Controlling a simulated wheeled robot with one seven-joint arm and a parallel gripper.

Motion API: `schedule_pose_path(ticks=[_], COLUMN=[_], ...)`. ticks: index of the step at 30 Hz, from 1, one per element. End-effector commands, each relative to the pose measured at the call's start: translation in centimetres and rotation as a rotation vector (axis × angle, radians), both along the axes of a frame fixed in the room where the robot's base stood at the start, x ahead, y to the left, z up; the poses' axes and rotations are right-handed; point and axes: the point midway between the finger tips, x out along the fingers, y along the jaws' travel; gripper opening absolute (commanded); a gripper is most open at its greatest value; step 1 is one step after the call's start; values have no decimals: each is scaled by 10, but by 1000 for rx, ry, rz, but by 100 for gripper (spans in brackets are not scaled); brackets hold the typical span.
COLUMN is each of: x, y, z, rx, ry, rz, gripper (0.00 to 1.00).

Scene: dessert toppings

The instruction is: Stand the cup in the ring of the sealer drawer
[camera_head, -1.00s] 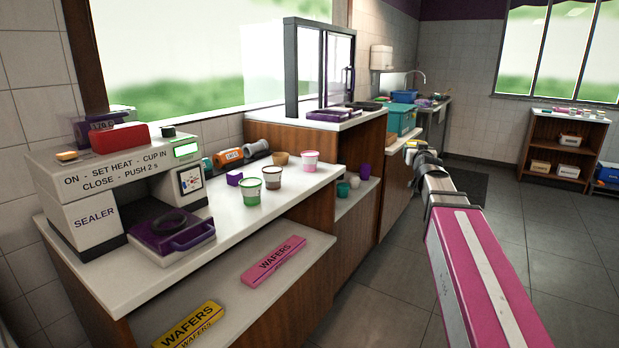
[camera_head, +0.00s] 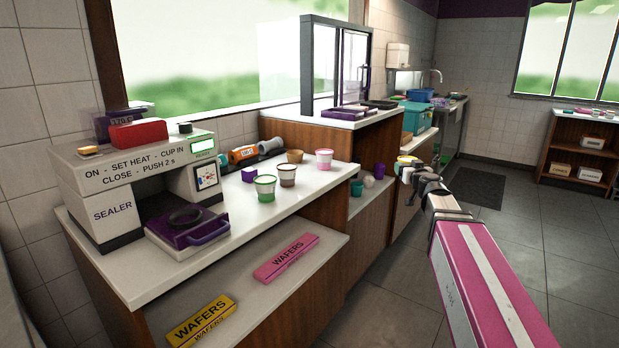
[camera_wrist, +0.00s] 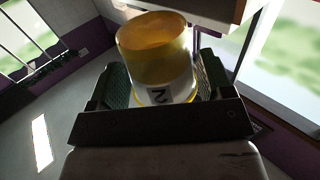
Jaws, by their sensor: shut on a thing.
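The cup (camera_wrist: 158,62) is amber and see-through, with a yellow rim and a white label bearing a dark mark. In the wrist view it sits between the two fingers of my gripper (camera_wrist: 160,90), which is shut on it. In the head view my gripper (camera_head: 409,172) is small, off to the right of the counter, with the cup's yellow and white part (camera_head: 405,160) at its end. The sealer (camera_head: 112,205) stands at the left of the counter. Its purple drawer (camera_head: 206,232) is out, and the dark ring (camera_head: 185,217) on it looks empty.
A green-rimmed cup (camera_head: 265,188), a brown cup (camera_head: 287,175) and a pink cup (camera_head: 324,160) stand on the counter (camera_head: 240,222) right of the drawer. Wafer boxes (camera_head: 286,258) lie on the shelf below. Open floor lies right of the counter.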

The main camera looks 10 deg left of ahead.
Motion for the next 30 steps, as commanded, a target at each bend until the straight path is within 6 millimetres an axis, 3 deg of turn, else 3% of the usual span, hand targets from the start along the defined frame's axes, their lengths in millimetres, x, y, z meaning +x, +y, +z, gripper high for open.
schedule_pose_path(ticks=[9,18,24,30], x=[-29,-74,-100,-107], y=[69,144,172,178], z=[-26,-24,-12,-9], rx=[-1,1,-2,-1], ry=[1,-1,-1,0], rz=[299,666,823,859], gripper=[46,46,46,46])
